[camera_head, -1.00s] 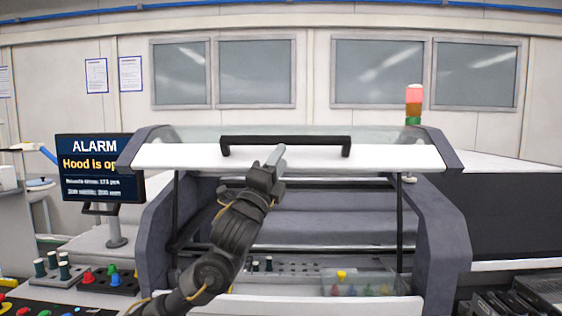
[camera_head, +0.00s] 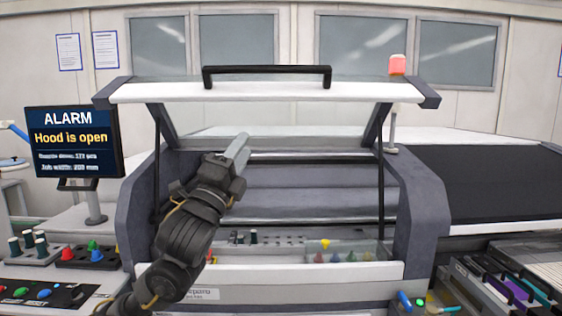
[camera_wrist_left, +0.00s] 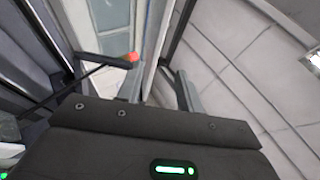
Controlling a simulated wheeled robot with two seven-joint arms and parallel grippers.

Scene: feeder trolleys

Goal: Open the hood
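The hood (camera_head: 270,92) of the machine is raised, with its white front edge high above the opening. Its black bar handle (camera_head: 267,70) runs along the top of that edge. My left gripper (camera_head: 240,148) is in front of the opening, below the hood's edge and apart from the handle. Its pale fingers are seen nearly edge-on in the head view, so their gap cannot be told. In the left wrist view the finger ends (camera_wrist_left: 188,92) show partly behind the dark gripper body, with no handle seen between them. My right gripper is not in view.
A screen (camera_head: 74,140) at the left reads "ALARM Hood is open". Button panels (camera_head: 45,293) stand below it. A lamp (camera_head: 397,65) stands behind the hood at right. Small coloured parts (camera_head: 340,254) lie inside the opening. A dark belt surface (camera_head: 490,185) is at the right.

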